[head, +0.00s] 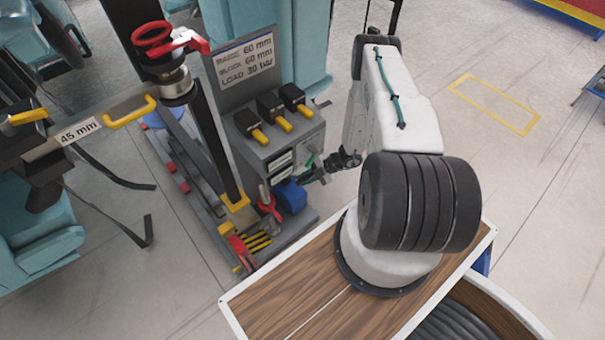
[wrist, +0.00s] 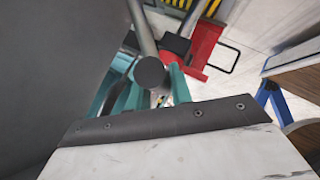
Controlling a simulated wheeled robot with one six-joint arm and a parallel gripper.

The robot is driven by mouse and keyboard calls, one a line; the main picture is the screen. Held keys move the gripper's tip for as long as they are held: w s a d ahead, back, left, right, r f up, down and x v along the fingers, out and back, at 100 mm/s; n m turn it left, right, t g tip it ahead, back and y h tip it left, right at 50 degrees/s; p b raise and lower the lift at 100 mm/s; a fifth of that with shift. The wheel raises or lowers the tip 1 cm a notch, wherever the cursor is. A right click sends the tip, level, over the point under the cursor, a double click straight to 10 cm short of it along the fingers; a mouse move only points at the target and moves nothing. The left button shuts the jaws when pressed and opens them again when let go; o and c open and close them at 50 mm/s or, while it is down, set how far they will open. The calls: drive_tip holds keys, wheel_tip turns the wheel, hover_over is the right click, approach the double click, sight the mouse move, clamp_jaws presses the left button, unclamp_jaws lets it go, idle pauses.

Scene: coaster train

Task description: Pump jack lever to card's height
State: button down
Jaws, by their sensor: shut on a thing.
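The card (head: 243,62) stands on the grey cart and reads 60 mm on its top two lines and LOAD 30 bar below; the first word is blurred. A plate (head: 75,132) at the left reads 45 mm. My gripper (head: 308,178) is low at the cart's right side, beside a blue block (head: 291,196). In the wrist view its teal fingers (wrist: 146,90) are shut around a grey metal lever with a dark round end (wrist: 150,72). A red jack body (wrist: 205,45) is beyond it. The lever is hardly visible in the head view.
The cart carries a black post (head: 215,145) with a red ring on top, and several yellow-handled levers (head: 270,120). Teal seats (head: 35,240) stand left.

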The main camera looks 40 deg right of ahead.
drive_tip(key=s+f, duration=0.5)
drive_tip(key=f, duration=0.6)
drive_tip(key=shift+s+d+f, duration=0.15)
drive_tip(key=shift+s+d, duration=0.15)
drive_tip(key=shift+s, duration=0.1)
drive_tip(key=c, duration=1.3)
unclamp_jaws()
drive_tip(key=shift+o, duration=0.2)
drive_tip(key=shift+a, duration=0.1)
drive_tip(key=shift+s, duration=0.1)
drive_tip(key=v, duration=0.7)
drive_tip(key=shift+d, duration=0.3)
drive_tip(key=shift+s, duration=0.1)
